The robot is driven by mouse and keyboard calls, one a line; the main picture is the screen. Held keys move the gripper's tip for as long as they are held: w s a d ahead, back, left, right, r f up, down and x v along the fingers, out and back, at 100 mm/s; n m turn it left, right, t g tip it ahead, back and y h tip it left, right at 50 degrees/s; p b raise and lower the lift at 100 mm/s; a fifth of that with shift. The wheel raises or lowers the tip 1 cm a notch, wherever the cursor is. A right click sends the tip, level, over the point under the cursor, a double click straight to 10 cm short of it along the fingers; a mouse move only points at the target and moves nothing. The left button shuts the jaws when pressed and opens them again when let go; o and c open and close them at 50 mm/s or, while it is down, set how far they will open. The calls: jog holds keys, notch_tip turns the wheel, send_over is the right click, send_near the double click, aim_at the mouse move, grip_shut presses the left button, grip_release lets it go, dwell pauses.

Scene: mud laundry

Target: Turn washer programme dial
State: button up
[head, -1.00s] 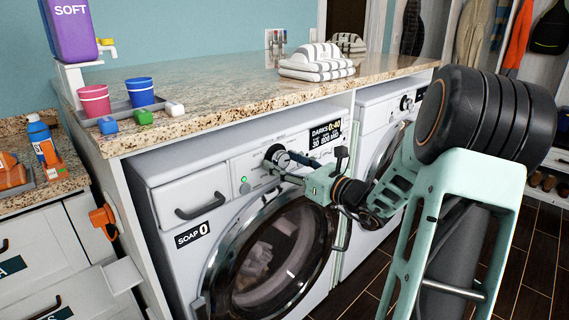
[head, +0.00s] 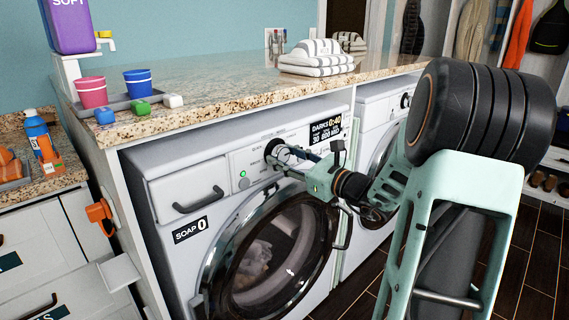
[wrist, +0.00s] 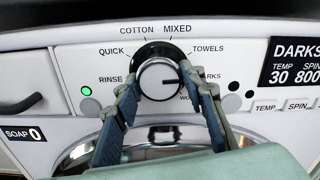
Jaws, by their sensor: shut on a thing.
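The washer (head: 215,215) stands under the counter, its round glass door closed. Its programme dial (wrist: 159,79) has a silver face and a black rim, with labels including RINSE, QUICK, COTTON, MIXED, TOWELS and DARKS around it. The dark mark on the dial face points right, toward DARKS. My gripper (wrist: 158,83) is shut on the dial, one finger at each side. In the head view my gripper (head: 281,157) reaches the dial from the right, and its fingers partly hide it. The display (head: 325,130) reads DARKS 0:40. A green light (wrist: 86,91) is lit left of the dial.
A granite counter (head: 220,95) lies above, with folded striped towels (head: 316,62), a pink cup (head: 91,92), a blue cup (head: 139,83) and a purple SOFT container (head: 73,22). A second machine (head: 367,125) stands to the right. The soap drawer (head: 187,187) is closed.

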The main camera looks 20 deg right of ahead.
jog(key=n+b, duration=0.3)
jog(key=shift+f, duration=0.2)
jog(key=shift+r+n+b, duration=0.15)
jog(key=shift+n+b, duration=0.95)
jog(key=shift+b, duration=0.3)
jog(key=shift+r, duration=0.1)
jog(key=o, duration=1.2)
jog(key=shift+c, duration=0.2)
jog(key=v, duration=1.2)
